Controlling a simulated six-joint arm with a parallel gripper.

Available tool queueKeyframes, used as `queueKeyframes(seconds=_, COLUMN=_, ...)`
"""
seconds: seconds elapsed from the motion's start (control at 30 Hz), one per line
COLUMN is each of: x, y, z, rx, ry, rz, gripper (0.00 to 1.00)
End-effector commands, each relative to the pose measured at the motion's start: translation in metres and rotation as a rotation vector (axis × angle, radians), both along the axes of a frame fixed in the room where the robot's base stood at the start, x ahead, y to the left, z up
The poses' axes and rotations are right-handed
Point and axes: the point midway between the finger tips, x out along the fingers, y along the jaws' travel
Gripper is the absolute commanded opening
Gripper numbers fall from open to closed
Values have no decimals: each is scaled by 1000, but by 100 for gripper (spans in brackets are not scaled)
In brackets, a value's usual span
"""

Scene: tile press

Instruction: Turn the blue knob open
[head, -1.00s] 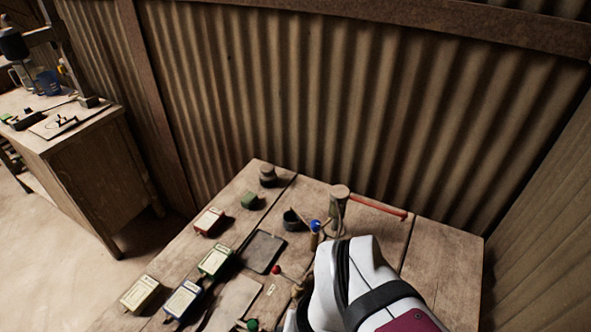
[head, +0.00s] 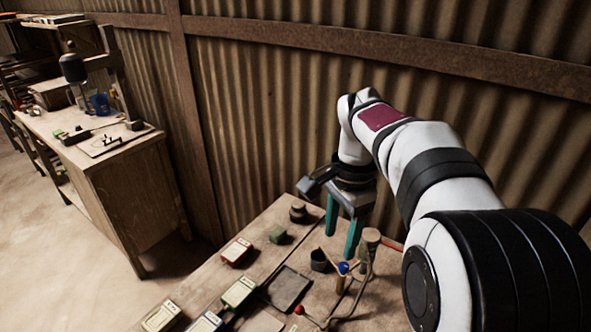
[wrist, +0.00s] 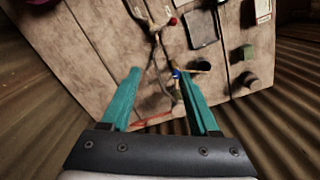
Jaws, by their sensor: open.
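The blue knob (head: 343,267) sits on an upright brass-coloured fitting on the wooden table, with a hose nearby. The blue knob also shows in the wrist view (wrist: 176,74), beyond the fingertips and nearer the right one. My gripper (head: 340,245) is open and empty, with teal fingers pointing down above the table, behind the knob and apart from it. It also shows in the wrist view (wrist: 163,78), its fingers spread wide. A red knob (head: 299,310) stands in front of the blue knob, and also shows in the wrist view (wrist: 173,21).
A dark cup (head: 319,260) stands left of the blue knob. A dark tray (head: 289,288) and several small boxes, including a red one (head: 237,251), are further left. A corrugated wall (head: 270,110) closes off the back.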

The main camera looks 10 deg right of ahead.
Motion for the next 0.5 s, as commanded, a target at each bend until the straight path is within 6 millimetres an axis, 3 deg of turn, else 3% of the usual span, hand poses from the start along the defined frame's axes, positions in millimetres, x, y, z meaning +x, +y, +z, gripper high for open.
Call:
queueKeyframes(seconds=0.03, x=27, y=-16, z=-8, rx=-13, ry=8, rz=-94, gripper=62)
queueKeyframes(seconds=0.1, x=53, y=-34, z=-16, rx=-30, ry=8, rz=-203, gripper=62)
queueKeyframes(seconds=0.17, x=66, y=-44, z=-22, rx=-39, ry=7, rz=-264, gripper=62)
queueKeyframes(seconds=0.37, x=74, y=-50, z=-46, rx=-45, ry=8, rz=-304, gripper=62)
queueKeyframes(seconds=0.5, x=73, y=-50, z=-88, rx=-44, ry=10, rz=-301, gripper=62)
